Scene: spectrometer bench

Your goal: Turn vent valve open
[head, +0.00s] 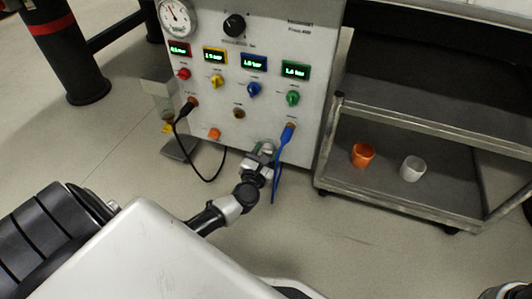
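The grey spectrometer panel (268,97) carries red (183,73), yellow (217,81), blue (254,88) and green (292,98) knobs under small displays. An orange knob (214,133) sits lower on its left. The labels are too small to read, so I cannot tell which fitting is the vent valve. My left gripper (264,150) is at the panel's lower edge, just left of a blue plug. Its fingers are small and partly hidden, and I cannot tell whether they hold anything.
A blue plug (288,132) with a blue cable hangs close beside my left gripper. A black cable (197,169) loops down from the panel's left. At right stands a metal cart (392,196) with an orange cup (362,155) and a white cup (412,168).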

